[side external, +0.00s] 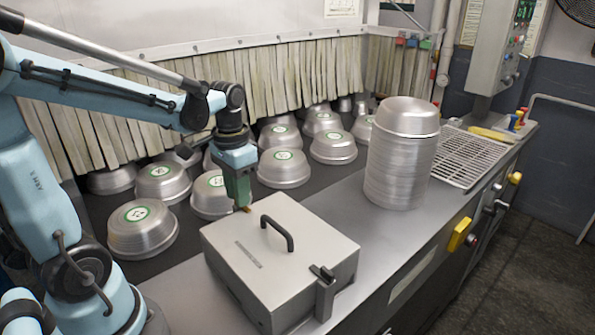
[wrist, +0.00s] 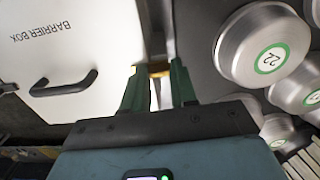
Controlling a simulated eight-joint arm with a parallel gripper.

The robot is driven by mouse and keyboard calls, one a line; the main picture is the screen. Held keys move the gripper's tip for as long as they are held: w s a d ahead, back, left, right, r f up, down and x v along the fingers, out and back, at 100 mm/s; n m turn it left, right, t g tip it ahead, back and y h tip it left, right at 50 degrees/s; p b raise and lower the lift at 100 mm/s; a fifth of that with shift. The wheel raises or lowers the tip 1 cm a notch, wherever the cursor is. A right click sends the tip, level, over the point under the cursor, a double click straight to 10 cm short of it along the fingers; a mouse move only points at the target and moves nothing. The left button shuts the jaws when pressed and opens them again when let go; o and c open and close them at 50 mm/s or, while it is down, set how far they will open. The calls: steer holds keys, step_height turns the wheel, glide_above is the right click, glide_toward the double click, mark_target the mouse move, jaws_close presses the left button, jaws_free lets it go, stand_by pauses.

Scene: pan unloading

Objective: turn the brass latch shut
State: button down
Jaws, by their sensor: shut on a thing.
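My gripper (side external: 243,205) points down at the back edge of the grey barrier box (side external: 300,235). Its green fingers (wrist: 157,67) are closed on a small brass latch, with one finger on each side of it. The latch (wrist: 154,73) shows as a brass strip between the fingertips in the wrist view. In the side external view it is a small orange-brown spot (side external: 248,210) at the fingertips, mostly hidden. I cannot tell how far it is turned. The box lid lies flat, with a black handle (side external: 277,232) on top and a black clasp (side external: 324,290) at its front.
Several upturned metal pans (side external: 142,228) with green labels stand on the dark belt behind the box. A tall pan stack (side external: 402,155) stands to the right. A strip curtain (side external: 250,80) hangs behind. Bare steel counter (side external: 355,225) lies between box and stack.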

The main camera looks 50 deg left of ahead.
steer(key=shift+m, duration=0.3)
stand_by(0.4)
steer(key=c, duration=0.9)
jaws_free()
step_height(320, 180, up, 12)
steer(key=shift+r, duration=0.1)
steer(key=shift+f, duration=6.1)
